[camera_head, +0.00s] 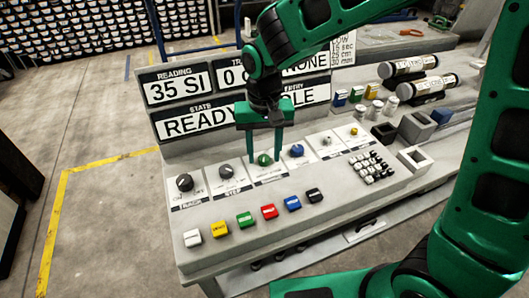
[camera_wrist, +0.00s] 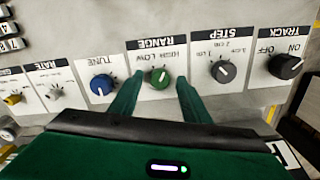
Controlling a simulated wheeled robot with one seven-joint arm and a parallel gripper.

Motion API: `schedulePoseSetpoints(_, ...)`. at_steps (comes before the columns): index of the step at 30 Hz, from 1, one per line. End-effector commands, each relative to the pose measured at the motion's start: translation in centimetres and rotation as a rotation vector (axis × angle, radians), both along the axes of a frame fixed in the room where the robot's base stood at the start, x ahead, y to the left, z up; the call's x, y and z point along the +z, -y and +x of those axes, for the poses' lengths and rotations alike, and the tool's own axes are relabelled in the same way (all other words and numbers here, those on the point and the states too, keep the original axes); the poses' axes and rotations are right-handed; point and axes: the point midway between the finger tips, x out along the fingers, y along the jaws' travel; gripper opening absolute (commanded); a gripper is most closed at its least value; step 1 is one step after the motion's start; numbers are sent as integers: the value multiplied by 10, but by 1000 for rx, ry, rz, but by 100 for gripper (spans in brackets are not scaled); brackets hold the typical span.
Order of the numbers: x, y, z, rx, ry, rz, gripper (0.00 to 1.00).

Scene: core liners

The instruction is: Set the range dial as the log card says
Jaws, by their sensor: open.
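Contact with the knob cannot be told. The log card (camera_head: 343,46) stands right of the displays, its top line reading LOW, partly hidden by my arm.
A black TRACK knob (camera_head: 185,182), grey STEP knob (camera_head: 226,171) and blue TUNE knob (camera_head: 297,150) flank the dial. Coloured buttons (camera_head: 269,211) line the front, a keypad (camera_head: 371,166) the right. Displays (camera_head: 180,88) stand behind. Core cylinders (camera_head: 407,67) lie at back right.

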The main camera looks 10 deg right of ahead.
Motion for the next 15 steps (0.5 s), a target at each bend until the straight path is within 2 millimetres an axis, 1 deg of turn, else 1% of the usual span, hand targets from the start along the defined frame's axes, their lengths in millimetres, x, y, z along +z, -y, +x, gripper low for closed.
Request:
schedulePoseSetpoints(4,-7,0,0,0,0,0,43)
schedulePoseSetpoints(12,-8,0,0,0,1,0,43)
schedulePoseSetpoints(14,-8,0,0,0,1,0,29)
schedulePoseSetpoints(15,-8,0,0,0,1,0,19)
